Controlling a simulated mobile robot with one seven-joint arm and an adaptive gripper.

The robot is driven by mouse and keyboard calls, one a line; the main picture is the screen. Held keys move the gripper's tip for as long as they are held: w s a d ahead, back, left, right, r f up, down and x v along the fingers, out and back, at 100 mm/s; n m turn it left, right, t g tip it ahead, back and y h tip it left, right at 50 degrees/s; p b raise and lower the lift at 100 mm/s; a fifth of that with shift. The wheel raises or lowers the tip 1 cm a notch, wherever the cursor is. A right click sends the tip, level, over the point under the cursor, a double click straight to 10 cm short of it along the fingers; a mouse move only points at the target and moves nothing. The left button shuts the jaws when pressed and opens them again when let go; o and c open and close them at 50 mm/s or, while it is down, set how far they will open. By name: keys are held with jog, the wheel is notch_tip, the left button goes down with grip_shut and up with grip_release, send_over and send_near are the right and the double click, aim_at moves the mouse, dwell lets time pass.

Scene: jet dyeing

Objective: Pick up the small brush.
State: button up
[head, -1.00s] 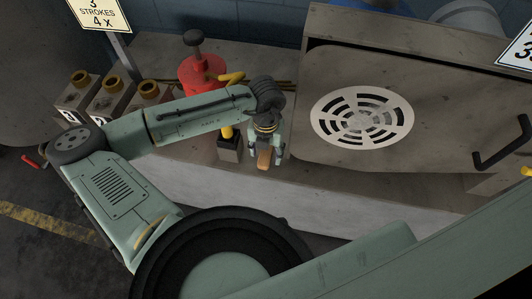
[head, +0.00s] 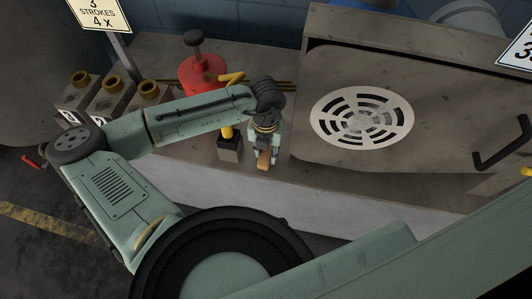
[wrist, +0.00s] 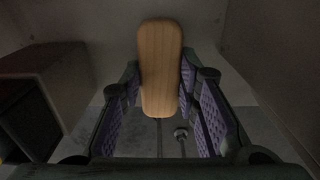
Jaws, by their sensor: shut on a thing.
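The small brush (head: 264,158) shows as a light wooden block between the fingers of my gripper (head: 263,155) in the head view. In the wrist view the brush's wooden back (wrist: 160,65) stands lengthwise between the purple-padded fingers of my gripper (wrist: 160,100). The gripper is shut on it. The brush's bristles are hidden. In the head view the brush is at the front part of the grey bench top, left of the large lid; I cannot tell whether it touches the bench.
The large lid with a round white grille (head: 362,115) is to the right. Several grey boxes with brass necks (head: 110,97) stand at left.

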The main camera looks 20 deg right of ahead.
aim_at(267, 154)
jog(key=shift+r, duration=0.1)
jog(key=shift+r, duration=0.6)
jog(key=shift+s+r+b, duration=0.2)
jog(key=shift+r+b, duration=0.35)
jog(key=shift+r, duration=0.5)
jog(key=s+a+r+p, duration=0.1)
jog(key=s+a+p, duration=0.2)
jog(key=s+p, duration=0.5)
jog(key=s, duration=0.7)
jog(key=shift+s+r, duration=0.2)
jog(key=shift+r, duration=0.05)
